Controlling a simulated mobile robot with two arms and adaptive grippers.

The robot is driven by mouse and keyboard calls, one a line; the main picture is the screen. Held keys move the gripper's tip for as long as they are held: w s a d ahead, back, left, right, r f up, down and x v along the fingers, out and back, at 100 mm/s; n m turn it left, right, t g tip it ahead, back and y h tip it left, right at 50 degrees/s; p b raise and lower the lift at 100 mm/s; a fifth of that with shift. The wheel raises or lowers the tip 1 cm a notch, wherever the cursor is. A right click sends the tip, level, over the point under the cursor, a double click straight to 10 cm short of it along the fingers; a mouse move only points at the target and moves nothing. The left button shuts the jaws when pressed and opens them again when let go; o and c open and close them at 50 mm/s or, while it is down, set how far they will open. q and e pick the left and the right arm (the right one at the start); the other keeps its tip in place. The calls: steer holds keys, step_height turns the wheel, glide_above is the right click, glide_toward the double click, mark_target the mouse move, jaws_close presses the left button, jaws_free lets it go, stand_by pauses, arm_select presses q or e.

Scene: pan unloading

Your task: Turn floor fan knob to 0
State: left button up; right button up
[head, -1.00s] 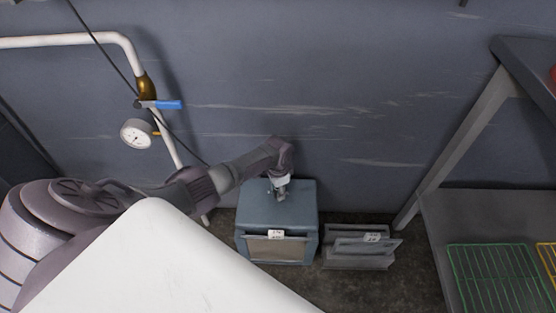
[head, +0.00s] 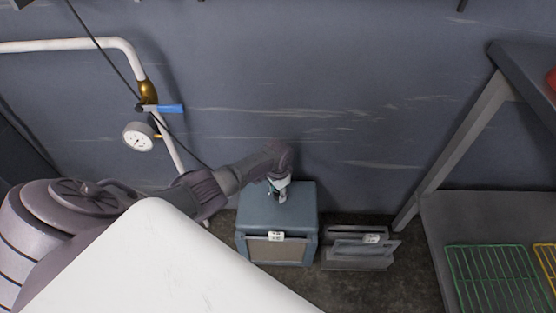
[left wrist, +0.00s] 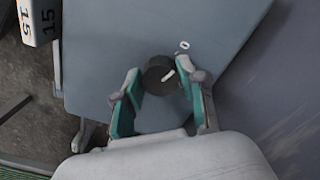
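The floor fan (head: 278,207) is a blue-grey box on the floor by the wall, with a grille on its front. In the left wrist view its top panel (left wrist: 100,60) carries a round black knob (left wrist: 158,76) with a white pointer line. A white 0 mark (left wrist: 184,46) is up and right of the knob, and the pointer leans roughly toward it. My left gripper (left wrist: 160,72) has its green-padded fingers on either side of the knob, apart from each other; contact is unclear. In the head view my left gripper (head: 278,190) is over the fan's top. My right gripper is not in view.
A grey slatted box (head: 358,250) with a label stands just right of the fan. A shelf (head: 440,220) with green and yellow racks is at the right. A pipe with a gauge (head: 138,136) and blue valve handle is on the wall at left.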

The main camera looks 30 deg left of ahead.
mark_target(278, 193)
arm_select(q)
steer(key=shift+o, duration=1.3)
steer(key=shift+r, duration=0.1)
step_height(278, 193, up, 12)
